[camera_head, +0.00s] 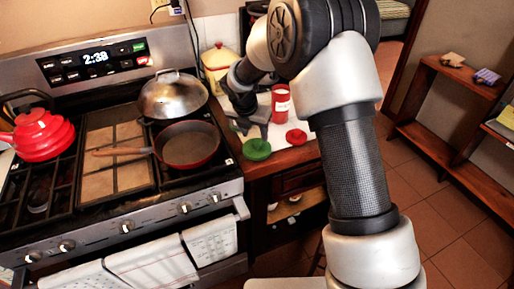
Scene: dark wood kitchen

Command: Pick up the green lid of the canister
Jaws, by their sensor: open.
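The green lid (257,149) lies on the narrow counter right of the stove, near its front edge. A red canister (280,103) stands behind and to the right of it, with a pale marking on its side. A red lid (296,137) lies to the right of the green lid. My gripper (246,130) points down just above and behind the green lid. It is open and appears empty. The picture is too small to tell whether a fingertip touches the lid. My forearm hides part of the counter behind.
A yellow canister (217,66) stands at the back of the counter. On the stove are a red kettle (38,135), a red pan (187,145) and a steel-lidded pot (172,95). A wooden shelf (440,125) stands at right. The tiled floor (455,210) there is clear.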

